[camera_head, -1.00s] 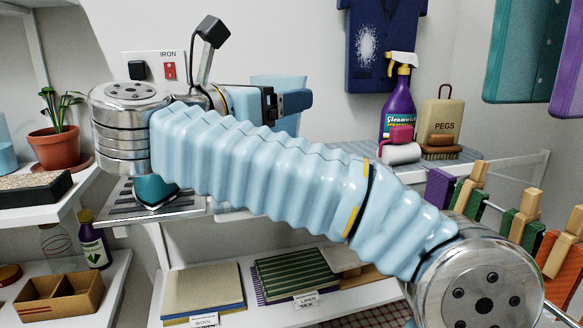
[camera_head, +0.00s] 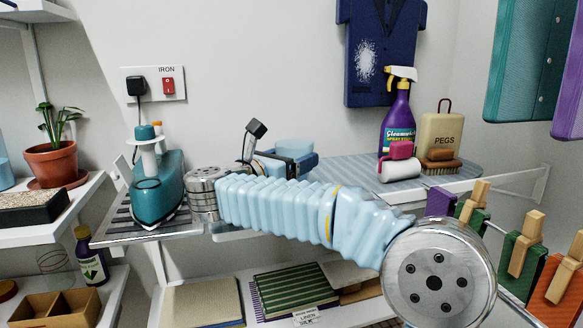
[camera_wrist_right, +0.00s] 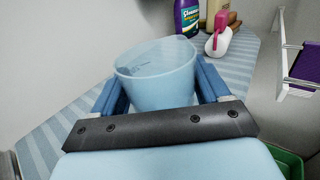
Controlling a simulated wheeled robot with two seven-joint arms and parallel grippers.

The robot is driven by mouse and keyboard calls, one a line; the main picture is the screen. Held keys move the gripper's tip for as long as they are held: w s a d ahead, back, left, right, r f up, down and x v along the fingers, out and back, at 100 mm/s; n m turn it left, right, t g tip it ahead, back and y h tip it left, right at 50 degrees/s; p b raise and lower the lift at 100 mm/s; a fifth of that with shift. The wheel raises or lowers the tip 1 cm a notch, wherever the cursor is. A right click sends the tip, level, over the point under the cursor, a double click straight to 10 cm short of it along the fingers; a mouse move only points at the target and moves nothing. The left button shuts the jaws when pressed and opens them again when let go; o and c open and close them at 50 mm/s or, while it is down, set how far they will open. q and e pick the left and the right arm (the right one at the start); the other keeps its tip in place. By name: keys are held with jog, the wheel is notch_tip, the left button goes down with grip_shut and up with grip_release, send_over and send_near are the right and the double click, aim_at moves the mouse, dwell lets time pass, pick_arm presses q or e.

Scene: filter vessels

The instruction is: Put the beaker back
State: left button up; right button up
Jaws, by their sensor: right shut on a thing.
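The beaker is a pale blue see-through cup (camera_head: 295,146). It is upright at the left part of the striped ironing board (camera_head: 345,176). My right gripper (camera_head: 300,163) is shut on it, and my arm hides most of its lower part. In the right wrist view the beaker (camera_wrist_right: 155,80) sits between the two blue fingers of the gripper (camera_wrist_right: 160,88), its open mouth up and empty-looking. I cannot tell whether its base touches the board. My left gripper is not in view.
A teal iron (camera_head: 157,190) stands on the metal rest at left. The board's middle is clear.

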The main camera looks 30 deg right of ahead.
notch_tip(320, 180, down, 2)
jog(key=shift+f, duration=0.15)
jog(key=o, duration=1.1)
jog(key=shift+r, duration=0.2)
jog(key=shift+s+a+f, duration=0.15)
jog(key=shift+a, duration=0.25)
jog(key=b+v, duration=0.2)
jog(key=v, duration=0.8)
jog(key=shift+s+a+b, duration=0.1)
jog(key=shift+b, duration=0.25)
jog(key=shift+s+a, duration=0.25)
jog(key=shift+a, duration=0.25)
